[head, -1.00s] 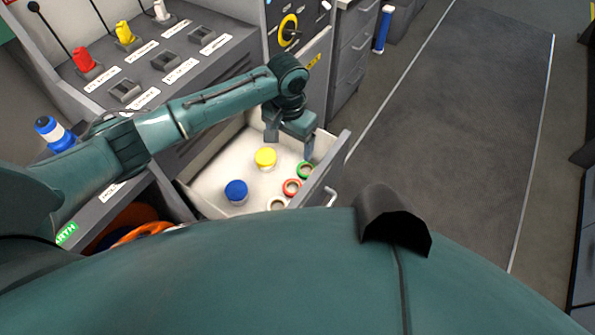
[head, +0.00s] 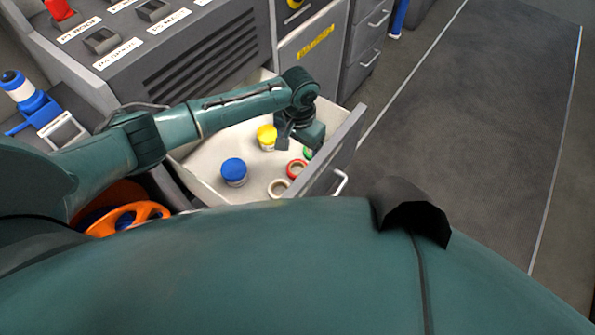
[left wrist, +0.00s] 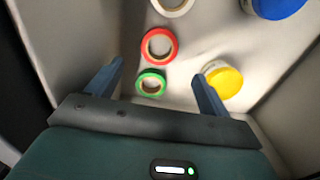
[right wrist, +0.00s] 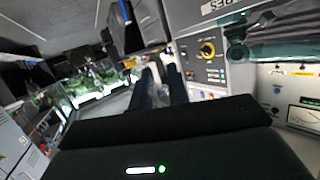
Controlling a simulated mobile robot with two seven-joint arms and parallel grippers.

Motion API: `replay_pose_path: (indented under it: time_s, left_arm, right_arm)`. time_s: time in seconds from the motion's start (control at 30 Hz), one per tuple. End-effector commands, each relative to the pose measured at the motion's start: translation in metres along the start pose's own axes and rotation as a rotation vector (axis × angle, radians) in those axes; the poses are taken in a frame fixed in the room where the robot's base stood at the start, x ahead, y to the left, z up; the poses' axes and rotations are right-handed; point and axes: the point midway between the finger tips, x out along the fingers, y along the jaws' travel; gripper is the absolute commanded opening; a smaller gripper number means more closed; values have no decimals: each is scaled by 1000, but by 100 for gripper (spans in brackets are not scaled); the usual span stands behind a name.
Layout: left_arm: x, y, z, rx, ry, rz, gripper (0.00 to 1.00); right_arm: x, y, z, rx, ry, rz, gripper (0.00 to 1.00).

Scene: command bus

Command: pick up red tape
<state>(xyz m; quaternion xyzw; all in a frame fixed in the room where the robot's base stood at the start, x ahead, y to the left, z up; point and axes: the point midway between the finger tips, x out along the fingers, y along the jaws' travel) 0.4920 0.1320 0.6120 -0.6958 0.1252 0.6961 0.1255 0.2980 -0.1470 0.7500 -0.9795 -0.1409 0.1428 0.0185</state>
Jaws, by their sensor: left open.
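The red tape (head: 290,169) is a ring lying flat in the open drawer, partly hidden in the head view. In the left wrist view the red tape (left wrist: 160,33) lies just beyond the space between my fingers. A smaller green tape (left wrist: 151,74) lies against its near side, between the fingers. My left gripper (left wrist: 158,70) is open and empty, pointing down into the drawer; in the head view my left gripper (head: 297,147) is over the drawer's right part. My right gripper (right wrist: 159,67) is away from the drawer, its fingers apart by a narrow gap with nothing held.
The drawer (head: 205,177) also holds a white tape (head: 270,190), a blue-lidded jar (head: 234,172) and a yellow-lidded jar (head: 267,137). The yellow jar (left wrist: 224,80) is close beside my left gripper's right finger. The drawer front (head: 340,150) stands upright nearby. Floor to the right is clear.

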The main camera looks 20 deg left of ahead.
Motion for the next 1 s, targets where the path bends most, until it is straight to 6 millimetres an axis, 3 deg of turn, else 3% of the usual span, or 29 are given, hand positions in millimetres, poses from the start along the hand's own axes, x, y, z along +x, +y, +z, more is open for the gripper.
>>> replay_pose_path:
  time_s: [0.27, 0.53, 0.87, 1.0]
  left_arm:
    - [25, 1, 3, 1, -1, 0, 80]
    - [63, 3, 10, 0, -1, 0, 80]
    - [68, 3, 10, 1, 0, 0, 79]
    - [68, 3, 10, 1, 0, 0, 68]
  right_arm:
    - [4, -3, 8, -16, -7, -11, 17]
    - [14, -4, 24, -49, -26, -22, 17]
    - [16, -8, 25, -57, -35, -32, 17]
    - [16, -8, 23, -57, -29, -32, 17]
